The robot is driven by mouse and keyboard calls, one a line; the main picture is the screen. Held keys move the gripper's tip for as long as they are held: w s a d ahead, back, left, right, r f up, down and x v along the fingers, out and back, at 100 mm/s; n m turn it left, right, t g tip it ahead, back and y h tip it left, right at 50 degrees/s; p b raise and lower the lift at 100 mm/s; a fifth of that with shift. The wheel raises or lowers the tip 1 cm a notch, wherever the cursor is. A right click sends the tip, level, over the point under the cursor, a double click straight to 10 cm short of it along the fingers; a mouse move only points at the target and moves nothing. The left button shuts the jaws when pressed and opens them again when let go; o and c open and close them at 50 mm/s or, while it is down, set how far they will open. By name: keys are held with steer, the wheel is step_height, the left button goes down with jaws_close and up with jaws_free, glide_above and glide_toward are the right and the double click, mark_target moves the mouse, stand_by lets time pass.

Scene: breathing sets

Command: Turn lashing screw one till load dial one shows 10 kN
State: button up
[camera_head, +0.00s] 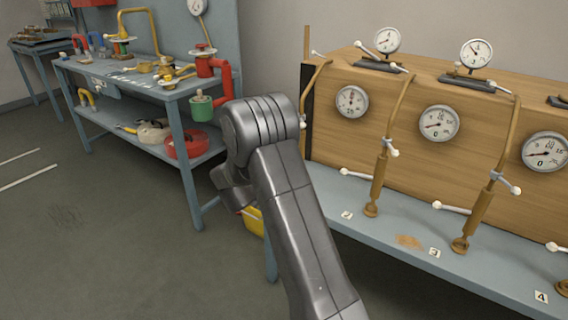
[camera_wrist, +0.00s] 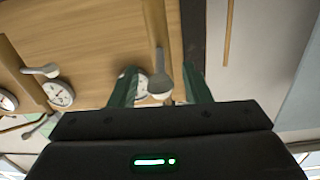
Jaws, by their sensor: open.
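In the head view, my dark arm covers the area left of the first visible brown screw, and my gripper is hidden behind it. In the wrist view, my gripper (camera_wrist: 160,88) is open, its green fingers on either side of a brown screw body (camera_wrist: 157,28) with a white knobbed handle (camera_wrist: 163,78). This looks like lashing screw one; contact cannot be told. In the head view, the leftmost front dial (camera_head: 352,102), which looks like load dial one, hangs on the wooden crate (camera_head: 325,135). Its reading is too small to tell.
More lashing screws (camera_head: 377,182) (camera_head: 474,212) with white handles stand along the blue bench (camera_head: 400,262), beside number cards. Other front dials (camera_head: 440,122) (camera_head: 545,150) show needles near 0. A second bench (camera_head: 135,84) with tools stands left. The floor between is clear.

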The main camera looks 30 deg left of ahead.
steer(key=s+a+p, duration=0.1)
steer(key=s, duration=1.1)
steer(key=shift+s+a, duration=0.25)
steer(key=shift+s, duration=0.1)
steer(key=w, duration=0.4)
steer(key=w+d+b, duration=0.1)
steer(key=w, duration=0.8)
steer(key=shift+w+d, duration=0.3)
steer(key=shift+d, duration=0.05)
steer(key=shift+s, duration=0.1)
